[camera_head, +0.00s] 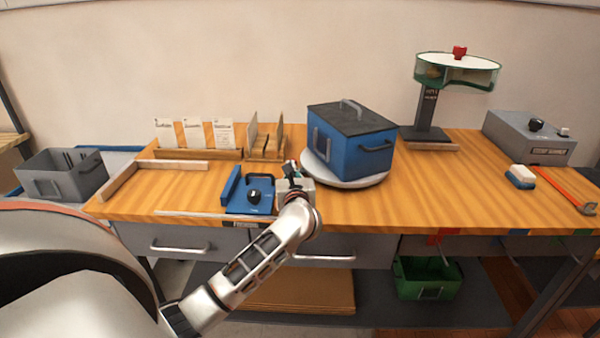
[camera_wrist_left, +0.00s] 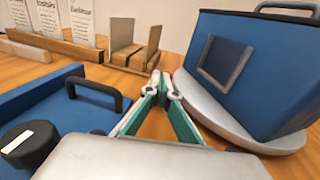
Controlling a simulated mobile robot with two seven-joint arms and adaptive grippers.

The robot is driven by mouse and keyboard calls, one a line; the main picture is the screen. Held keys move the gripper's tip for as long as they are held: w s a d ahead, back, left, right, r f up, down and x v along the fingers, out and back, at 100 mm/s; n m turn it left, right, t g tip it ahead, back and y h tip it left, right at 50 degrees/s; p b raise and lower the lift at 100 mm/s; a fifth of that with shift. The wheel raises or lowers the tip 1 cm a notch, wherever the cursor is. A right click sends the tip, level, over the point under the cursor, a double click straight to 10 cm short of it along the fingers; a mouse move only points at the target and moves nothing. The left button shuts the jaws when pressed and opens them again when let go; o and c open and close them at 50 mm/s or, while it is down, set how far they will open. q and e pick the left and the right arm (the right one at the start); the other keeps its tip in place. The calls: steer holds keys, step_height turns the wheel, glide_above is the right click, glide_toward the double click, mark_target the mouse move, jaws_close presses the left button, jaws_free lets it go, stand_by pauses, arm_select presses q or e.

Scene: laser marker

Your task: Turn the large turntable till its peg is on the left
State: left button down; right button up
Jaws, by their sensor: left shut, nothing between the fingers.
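The large pale grey turntable (camera_head: 345,182) sits on the bench under a blue box (camera_head: 350,150) with a dark lid and handle. Its near rim also shows in the left wrist view (camera_wrist_left: 230,125). I see no peg on the visible part of its rim; the box hides much of the disc. My left gripper (camera_head: 291,168) is just left of the turntable. Its teal fingers (camera_wrist_left: 162,88) are shut and empty, close to the rim; I cannot tell whether they touch it. My right gripper is not in view.
A blue device with a black knob (camera_head: 253,195) lies left of my gripper. Wooden card holders (camera_head: 200,154) stand behind. A green-rimmed round stand with a red knob (camera_head: 459,52) and a grey box (camera_head: 530,138) are at right. The bench front right of the turntable is clear.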

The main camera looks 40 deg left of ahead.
arm_select(q)
steer(key=a, duration=0.1)
steer(key=w+a, duration=0.1)
steer(key=a, duration=0.1)
steer(key=w+a+b, duration=0.1)
steer(key=a, duration=0.1)
steer(key=shift+w, duration=0.2)
steer(key=shift+b+x, duration=0.3)
steer(key=shift+x, duration=1.2)
steer(key=shift+w+a, duration=0.15)
steer(key=shift+a, duration=0.2)
steer(key=shift+d, duration=0.1)
steer(key=v, duration=1.1)
steer(key=shift+s+d+r, duration=0.1)
steer(key=shift+s+d, duration=0.05)
steer(key=shift+s, duration=0.2)
